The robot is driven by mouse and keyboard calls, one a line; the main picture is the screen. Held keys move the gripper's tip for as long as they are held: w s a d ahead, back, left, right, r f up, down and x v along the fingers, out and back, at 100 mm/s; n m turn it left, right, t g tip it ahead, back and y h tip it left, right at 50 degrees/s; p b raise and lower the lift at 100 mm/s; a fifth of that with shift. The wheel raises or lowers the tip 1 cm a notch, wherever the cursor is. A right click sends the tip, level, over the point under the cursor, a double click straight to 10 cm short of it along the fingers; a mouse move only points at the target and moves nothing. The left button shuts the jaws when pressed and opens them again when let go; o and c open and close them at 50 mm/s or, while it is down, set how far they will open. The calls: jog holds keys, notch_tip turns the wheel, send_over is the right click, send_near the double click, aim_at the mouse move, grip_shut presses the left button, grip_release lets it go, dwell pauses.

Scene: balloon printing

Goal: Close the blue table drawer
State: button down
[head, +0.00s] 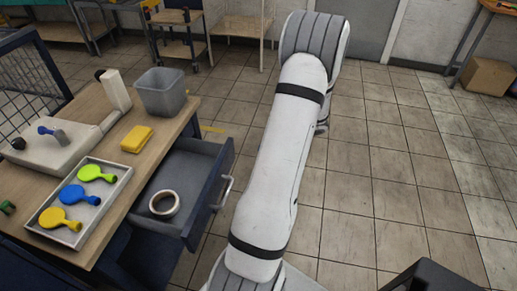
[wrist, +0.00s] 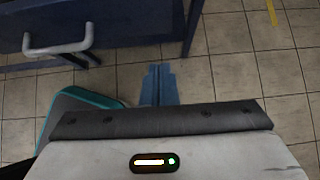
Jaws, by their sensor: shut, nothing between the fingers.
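The blue table drawer (head: 190,180) stands pulled out from the wooden-topped table (head: 165,120) in the head view. A roll of tape (head: 164,204) lies inside it. Its metal handle (head: 222,193) is on the front panel, facing right. In the wrist view, the drawer front with its handle (wrist: 58,46) is at the upper left. My gripper (wrist: 159,70) is shut and empty, below and to the right of the handle in that view, apart from it. In the head view my arm shows, but the gripper is not visible.
On the table are a grey bin (head: 162,92), a yellow block (head: 137,139), and a tray (head: 75,236) with three balloons. A teal-edged object (wrist: 80,112) is at the lower left of the wrist view. Tiled floor right of my arm is mostly clear.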

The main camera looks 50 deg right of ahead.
jog(key=w+a+f, duration=0.1)
jog(key=w, duration=0.1)
jog(key=w+a+f, duration=0.1)
jog(key=w+f, duration=0.1)
jog(key=w, duration=0.1)
jog(key=w+a+f+p, duration=0.1)
jog(key=w, duration=0.2)
jog(key=shift+w+a+f, duration=0.1)
jog(key=shift+a+f, duration=0.05)
jog(key=shift+f, duration=0.25)
